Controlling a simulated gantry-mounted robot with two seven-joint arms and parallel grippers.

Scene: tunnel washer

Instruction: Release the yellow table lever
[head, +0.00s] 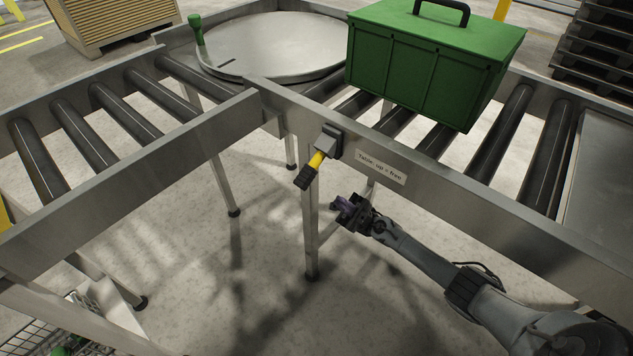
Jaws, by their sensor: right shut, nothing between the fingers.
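The yellow table lever (317,161) with a black grip (304,178) is mounted on the side rail of the right conveyor. It slants down and to the left from its grey bracket. A label to its right (381,167) reads "Table: up = free". My right gripper (338,207) is below and to the right of the lever's grip, apart from it. It is shut and holds nothing. My left gripper is not in view.
A green crate (428,69) with a black handle stands on the right conveyor's rollers. A round metal turntable (275,45) with a green knob (196,29) sits at the corner. A second roller conveyor (113,122) runs to the left. A conveyor leg (311,235) stands below the lever.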

